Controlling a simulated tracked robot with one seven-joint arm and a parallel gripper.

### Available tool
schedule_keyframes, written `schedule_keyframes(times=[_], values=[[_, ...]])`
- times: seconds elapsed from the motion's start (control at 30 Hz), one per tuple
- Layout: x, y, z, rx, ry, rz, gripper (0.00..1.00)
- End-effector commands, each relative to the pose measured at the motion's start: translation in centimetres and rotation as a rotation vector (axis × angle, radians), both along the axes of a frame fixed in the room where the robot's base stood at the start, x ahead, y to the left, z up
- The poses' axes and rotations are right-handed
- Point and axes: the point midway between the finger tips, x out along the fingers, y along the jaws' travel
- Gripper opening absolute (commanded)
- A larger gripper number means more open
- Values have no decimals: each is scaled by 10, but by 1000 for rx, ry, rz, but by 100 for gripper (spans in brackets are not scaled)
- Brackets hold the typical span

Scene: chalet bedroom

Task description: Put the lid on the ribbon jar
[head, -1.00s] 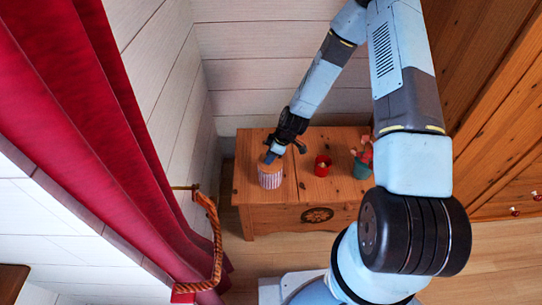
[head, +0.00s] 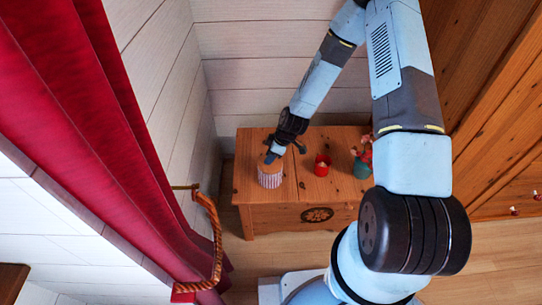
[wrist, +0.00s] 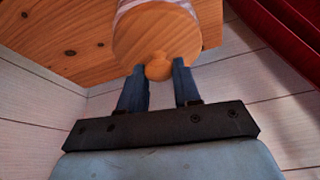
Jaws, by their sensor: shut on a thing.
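The ribbon jar (head: 270,181) is a small striped white and pink jar on the left part of the wooden chest's top. The round wooden lid (wrist: 152,36) sits at the jar's mouth, with its knob (wrist: 158,68) toward me in the wrist view. A little of the striped jar shows beyond the lid's edge there. My gripper (wrist: 160,72) is shut on the lid's knob, one blue finger on each side. In the head view my gripper (head: 270,158) is at the lid from above. Whether the lid is fully seated I cannot tell.
The wooden chest (head: 250,210) stands against the plank wall. A red cup (head: 321,166) and a teal pot with flowers (head: 362,168) stand right of the jar. A red curtain (head: 110,150) with a rope tie (head: 214,240) hangs at left. Bare chest top lies between jar and cup.

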Motion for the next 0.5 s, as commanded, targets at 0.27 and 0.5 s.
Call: schedule_keyframes(times=[0.27, 0.5], values=[[0, 0, 0, 0, 0, 1, 2], [0, 0, 0, 0, 0, 1, 48]])
